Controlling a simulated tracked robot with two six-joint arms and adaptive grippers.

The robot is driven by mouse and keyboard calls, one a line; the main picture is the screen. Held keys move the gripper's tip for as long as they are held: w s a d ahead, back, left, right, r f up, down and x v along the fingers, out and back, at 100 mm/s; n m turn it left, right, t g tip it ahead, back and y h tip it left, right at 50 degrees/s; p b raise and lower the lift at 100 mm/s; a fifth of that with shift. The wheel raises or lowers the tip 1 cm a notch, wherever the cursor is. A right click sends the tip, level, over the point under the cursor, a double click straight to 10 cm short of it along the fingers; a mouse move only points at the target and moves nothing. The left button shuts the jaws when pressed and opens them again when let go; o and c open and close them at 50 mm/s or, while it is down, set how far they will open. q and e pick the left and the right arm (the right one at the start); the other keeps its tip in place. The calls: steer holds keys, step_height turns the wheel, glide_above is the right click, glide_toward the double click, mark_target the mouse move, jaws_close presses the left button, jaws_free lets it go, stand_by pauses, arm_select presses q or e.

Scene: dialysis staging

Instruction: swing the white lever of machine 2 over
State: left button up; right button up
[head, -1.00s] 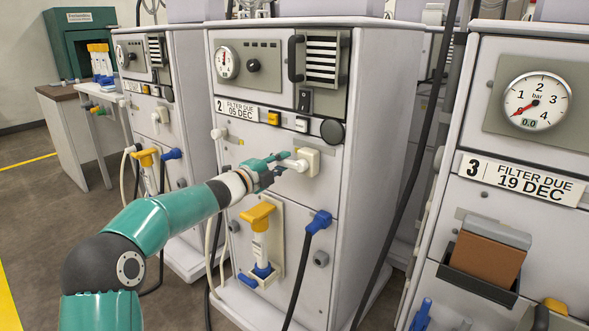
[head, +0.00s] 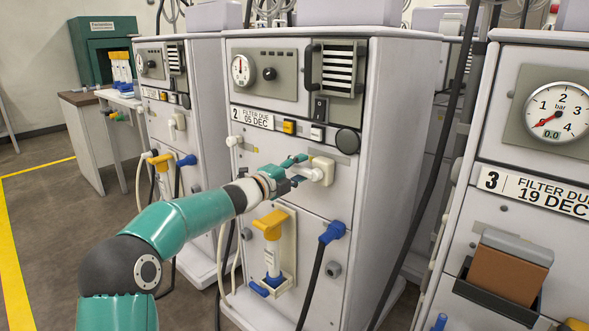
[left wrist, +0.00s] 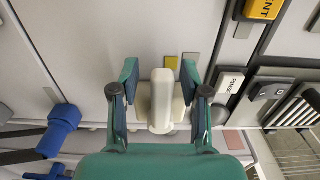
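Machine 2 (head: 395,115) stands in the middle of the head view, with its plate reading "2 FILTER DUE 05 DEC". Its white lever (head: 312,174) sits on a pale block on the front panel, partly hidden by my fingers. My left gripper (head: 296,172) is at the lever, one finger above it and one below in the head view. In the left wrist view the lever (left wrist: 162,94) stands between the two spread fingers (left wrist: 160,105), with a gap visible on each side. The left gripper is open around it. My right gripper is not in view.
Below the lever are a yellow-topped cartridge (head: 271,250) in a holder and a blue connector (head: 331,233) with a black hose. A round dark knob (head: 347,141) is above right. Machine 3 (head: 490,130) stands at right. Open floor (head: 45,225) lies at left.

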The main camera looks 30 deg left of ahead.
arm_select(q)
steer(key=shift+a, duration=0.1)
steer(key=shift+s, duration=0.1)
steer(key=shift+s+a+r, duration=0.1)
steer(key=shift+s, duration=0.15)
steer(key=s+a, duration=0.1)
steer(key=s, duration=1)
steer(key=shift+s+a, duration=0.15)
steer(key=shift+a, duration=0.15)
